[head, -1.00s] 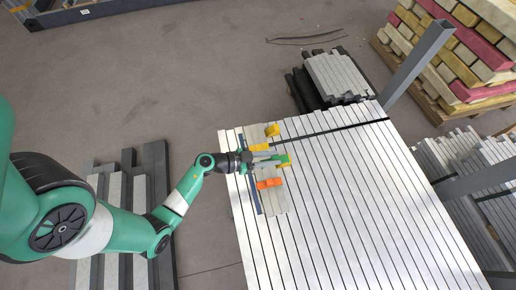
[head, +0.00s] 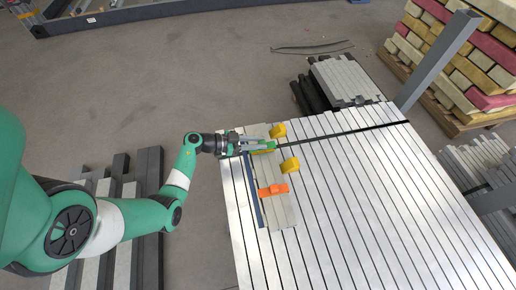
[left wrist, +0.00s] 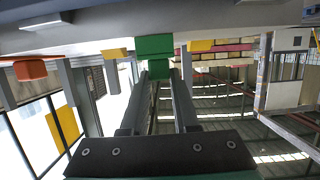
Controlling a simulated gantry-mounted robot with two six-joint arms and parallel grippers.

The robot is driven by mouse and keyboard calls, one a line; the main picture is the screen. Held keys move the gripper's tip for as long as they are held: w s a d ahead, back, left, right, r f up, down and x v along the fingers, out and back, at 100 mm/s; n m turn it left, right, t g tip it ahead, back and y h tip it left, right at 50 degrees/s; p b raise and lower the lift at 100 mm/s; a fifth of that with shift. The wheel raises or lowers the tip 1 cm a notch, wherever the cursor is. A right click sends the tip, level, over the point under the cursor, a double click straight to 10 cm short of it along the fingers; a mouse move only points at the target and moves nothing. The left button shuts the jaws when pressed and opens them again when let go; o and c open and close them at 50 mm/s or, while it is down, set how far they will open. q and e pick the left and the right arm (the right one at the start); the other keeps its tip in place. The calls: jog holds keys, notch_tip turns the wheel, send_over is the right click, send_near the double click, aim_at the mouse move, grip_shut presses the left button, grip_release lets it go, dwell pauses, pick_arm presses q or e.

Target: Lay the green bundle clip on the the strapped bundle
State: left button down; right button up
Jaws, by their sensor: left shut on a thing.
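The green bundle clip (head: 270,145) is held between the fingertips of my left gripper (head: 258,147), over the far part of a narrow grey plank set. In the left wrist view, the green clip (left wrist: 155,46) sits at the tips of the two fingers (left wrist: 155,72). The plank set (head: 282,212) lies at the left edge of a large pale slatted stack (head: 360,200). A dark strap (head: 345,131) crosses that stack near its far edge. Whether the clip touches the planks below cannot be told. My right gripper is not in view.
Two yellow clips (head: 278,131) (head: 290,165) and an orange clip (head: 273,190) lie close to my left gripper. A grey post (head: 437,62) rises at the stack's far right corner. A smaller grey stack (head: 343,78) stands behind. The slatted stack's middle is clear.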

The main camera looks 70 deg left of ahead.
pick_arm(q)
jog(key=shift+f+p, duration=0.4)
jog(key=shift+f, duration=0.2)
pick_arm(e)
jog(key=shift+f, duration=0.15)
pick_arm(q)
jog(key=shift+f, duration=0.15)
jog(key=c, duration=0.7)
grip_release()
jog(key=shift+o, duration=0.2)
jog(key=shift+f, duration=0.1)
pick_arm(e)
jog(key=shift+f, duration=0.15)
